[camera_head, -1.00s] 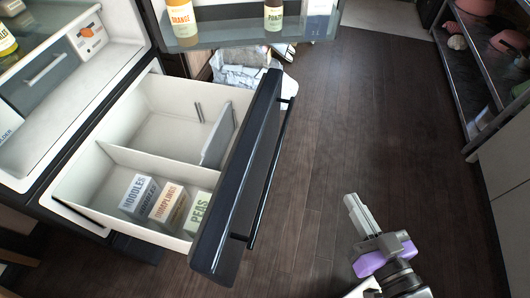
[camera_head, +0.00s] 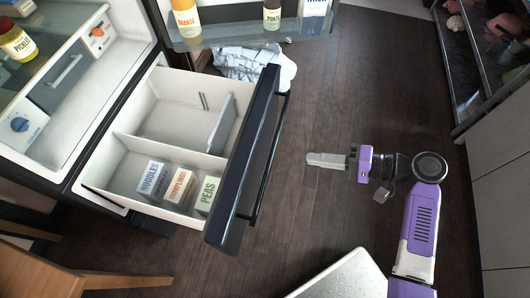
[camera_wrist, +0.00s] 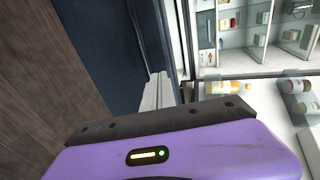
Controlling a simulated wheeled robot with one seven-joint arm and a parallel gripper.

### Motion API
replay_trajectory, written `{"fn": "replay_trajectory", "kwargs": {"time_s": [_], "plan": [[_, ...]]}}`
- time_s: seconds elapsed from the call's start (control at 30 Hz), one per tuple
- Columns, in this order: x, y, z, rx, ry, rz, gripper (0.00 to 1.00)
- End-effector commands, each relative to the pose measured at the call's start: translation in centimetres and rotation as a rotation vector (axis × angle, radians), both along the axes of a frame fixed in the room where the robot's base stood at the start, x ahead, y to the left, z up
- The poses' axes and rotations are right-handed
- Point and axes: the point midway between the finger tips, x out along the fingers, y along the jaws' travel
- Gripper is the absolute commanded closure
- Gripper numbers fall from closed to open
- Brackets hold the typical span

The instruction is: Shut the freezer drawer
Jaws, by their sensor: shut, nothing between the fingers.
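The freezer drawer (camera_head: 126,152) is pulled well out at the left of the head view. It has white walls, a dark front panel (camera_head: 246,160) and a long black bar handle (camera_head: 270,160). Boxes of noodles (camera_head: 153,178), dumplings (camera_head: 180,186) and peas (camera_head: 207,194) stand in its near compartment. My gripper (camera_head: 310,160) is shut and empty. It points left toward the handle, with a gap of floor between them in the head view. In the wrist view the fingers (camera_wrist: 157,92) appear in front of a dark panel.
The open fridge door shelf (camera_head: 235,32) holds bottles above the drawer. A crumpled pale cloth (camera_head: 255,66) lies on the floor beyond the drawer. A wooden chair (camera_head: 40,270) stands at the lower left. Dark shelving (camera_head: 470,65) lines the right; the floor between is clear.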

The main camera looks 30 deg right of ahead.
Motion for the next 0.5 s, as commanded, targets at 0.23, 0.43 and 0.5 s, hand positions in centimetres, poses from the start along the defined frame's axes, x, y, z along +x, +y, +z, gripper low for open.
{"fn": "replay_trajectory", "kwargs": {"time_s": [0.23,0.43,0.5], "plan": [[0.2,1.6,-0.4,0.012,0.012,0.039,1.00],[2.6,4.1,-1.5,0.010,0.011,0.040,1.00],[3.5,5.0,-1.9,0.010,0.010,0.040,1.00]]}}
